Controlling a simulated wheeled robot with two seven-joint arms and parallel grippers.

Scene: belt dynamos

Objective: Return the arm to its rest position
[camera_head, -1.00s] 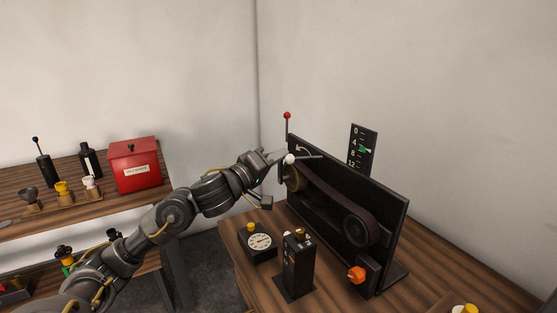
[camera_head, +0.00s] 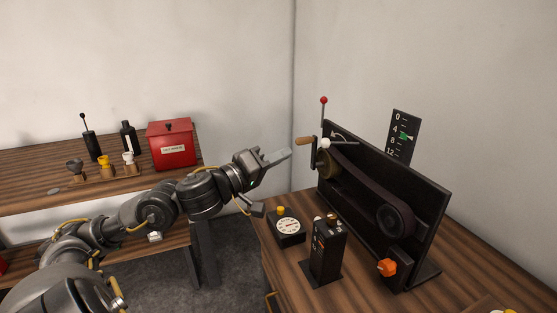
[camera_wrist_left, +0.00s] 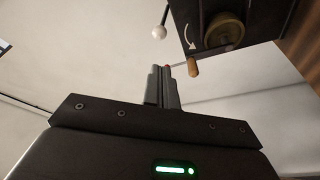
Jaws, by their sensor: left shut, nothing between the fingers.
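My left arm (camera_head: 200,195) reaches in from the left in the head view. Its gripper (camera_head: 284,155) is shut and empty, held in the air to the left of the belt machine (camera_head: 415,215). The machine's wooden crank handle (camera_head: 305,141) stands just to the right of the fingertips, with a gap between them. In the left wrist view the closed fingers (camera_wrist_left: 167,70) point toward the wooden handle (camera_wrist_left: 193,67) and do not appear to hold it. My right gripper is not in view.
The right table carries a round dial gauge (camera_head: 290,226), a black switch box (camera_head: 327,250), an orange knob (camera_head: 387,267) and a red-tipped lever (camera_head: 324,101). The left shelf holds a red box (camera_head: 171,145) and small cups. A floor gap (camera_head: 235,245) separates the furniture.

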